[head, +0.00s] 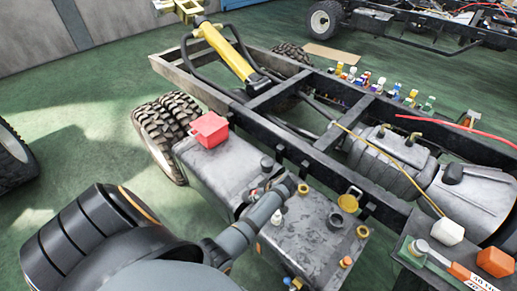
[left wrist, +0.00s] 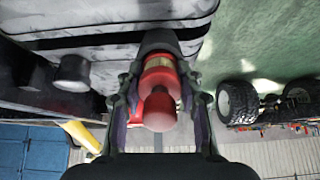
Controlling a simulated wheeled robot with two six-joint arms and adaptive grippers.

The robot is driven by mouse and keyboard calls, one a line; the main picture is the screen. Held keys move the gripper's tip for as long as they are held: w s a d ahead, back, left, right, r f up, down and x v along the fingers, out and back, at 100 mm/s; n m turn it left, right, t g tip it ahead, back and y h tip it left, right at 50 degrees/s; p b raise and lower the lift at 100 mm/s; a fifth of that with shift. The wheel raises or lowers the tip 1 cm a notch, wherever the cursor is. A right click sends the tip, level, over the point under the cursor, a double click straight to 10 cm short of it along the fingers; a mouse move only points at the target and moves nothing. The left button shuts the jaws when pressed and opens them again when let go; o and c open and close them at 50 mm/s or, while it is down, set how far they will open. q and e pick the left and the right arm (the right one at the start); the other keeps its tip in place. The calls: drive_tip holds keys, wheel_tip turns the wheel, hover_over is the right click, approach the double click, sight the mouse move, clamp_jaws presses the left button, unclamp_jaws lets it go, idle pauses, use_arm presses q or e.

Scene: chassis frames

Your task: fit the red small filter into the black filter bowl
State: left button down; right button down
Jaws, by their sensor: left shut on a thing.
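My left gripper (head: 288,187) reaches over the grey tanks on the near side of the chassis. In the left wrist view it is shut on the red small filter (left wrist: 159,82), which has a brass-coloured band and a rounded red end facing the camera. A dark round part (left wrist: 158,42), perhaps the black filter bowl, shows just beyond the filter's far end. I cannot tell whether the two touch or whether the filter is inside it. My right gripper is not in view.
A red box (head: 209,129) stands on the left grey tank (head: 190,160). A yellow-rimmed opening (head: 348,203) and small fittings are on the right tank (head: 305,245). Several small coloured parts line the frame rail (head: 330,88). A white knob (head: 448,231) and orange block (head: 496,262) lie lower right.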

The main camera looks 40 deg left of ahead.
use_arm(q)
drive_tip(key=c, duration=0.8)
unclamp_jaws()
drive_tip(key=v, duration=0.7)
drive_tip(key=shift+d+r, duration=0.1)
drive_tip(key=shift+r, duration=0.15)
